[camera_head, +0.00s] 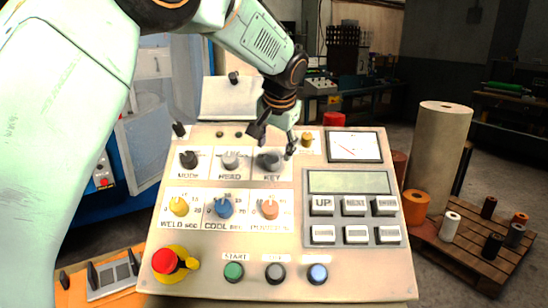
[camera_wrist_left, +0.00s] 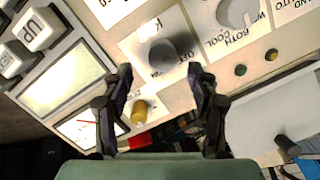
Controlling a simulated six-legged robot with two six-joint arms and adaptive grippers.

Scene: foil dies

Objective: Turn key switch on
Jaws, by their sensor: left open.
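The key switch (camera_head: 269,161) is a dark grey knob on a white plate labelled KEY, in the top row of the beige control panel (camera_head: 180,270). In the left wrist view the key switch (camera_wrist_left: 163,52) shows as a grey round knob, just beyond the gap between my fingertips. My left gripper (camera_head: 273,143) is open, pointing down at the panel with its fingers around the upper side of the knob. In the left wrist view the gripper (camera_wrist_left: 161,78) has its two dark fingers spread with nothing between them. I cannot tell whether a finger touches the knob. My right gripper is not in view.
A yellow knob (camera_head: 306,139) and a gauge (camera_head: 354,147) lie right of the key switch. The HEAD knob (camera_head: 231,160) and MODE knob (camera_head: 188,159) lie left. Lower down are coloured dials, buttons and a red emergency stop (camera_head: 165,261). Large rolls (camera_head: 438,150) stand at right.

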